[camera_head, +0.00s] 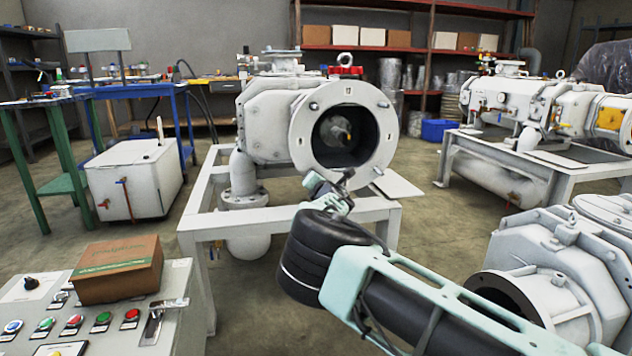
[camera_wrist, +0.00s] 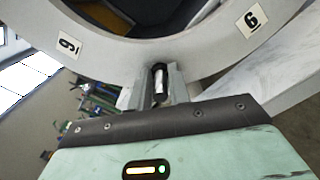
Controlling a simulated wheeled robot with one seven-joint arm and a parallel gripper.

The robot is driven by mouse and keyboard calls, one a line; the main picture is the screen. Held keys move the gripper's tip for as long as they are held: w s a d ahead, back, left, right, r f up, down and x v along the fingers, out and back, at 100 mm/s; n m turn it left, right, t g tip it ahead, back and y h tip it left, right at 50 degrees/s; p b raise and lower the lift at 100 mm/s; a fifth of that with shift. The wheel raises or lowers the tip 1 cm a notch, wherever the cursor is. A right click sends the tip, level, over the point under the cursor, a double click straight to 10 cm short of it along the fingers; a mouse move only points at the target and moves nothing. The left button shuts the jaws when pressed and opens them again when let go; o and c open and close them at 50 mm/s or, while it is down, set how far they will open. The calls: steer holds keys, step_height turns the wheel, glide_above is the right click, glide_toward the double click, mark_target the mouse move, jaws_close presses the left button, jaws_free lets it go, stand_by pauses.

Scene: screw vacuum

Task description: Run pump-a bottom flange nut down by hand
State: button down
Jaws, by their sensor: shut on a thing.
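Pump-a (camera_head: 270,115) stands on a white frame, its round front flange (camera_head: 380,145) facing me with a dark open bore. My gripper (camera_head: 343,181) is at the flange's lower edge. In the wrist view the two grey jaws (camera_wrist: 160,88) close around a small silver and dark cylindrical piece (camera_wrist: 158,82), which I take as the bottom flange nut on its stud. It lies just below the flange rim (camera_wrist: 150,48). The nut is hidden in the head view, and its thread and seating gap cannot be made out.
Another grey pump body (camera_head: 560,270) stands close at the lower right beside my arm. A control panel (camera_head: 180,300) carrying a cardboard box (camera_head: 118,269) is at the lower left. The white frame's top bar (camera_head: 270,219) runs below the pump. Floor shows between the frame and the right-hand bench.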

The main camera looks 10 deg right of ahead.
steer(key=m, duration=0.6)
steer(key=shift+f+m, duration=0.1)
steer(key=shift+m, duration=0.2)
steer(key=m, duration=0.6)
steer(key=shift+f+p, duration=0.1)
steer(key=shift+p, duration=0.25)
steer(key=shift+m, duration=0.3)
steer(key=c, duration=1.3)
jaws_free()
steer(key=shift+s, duration=0.1)
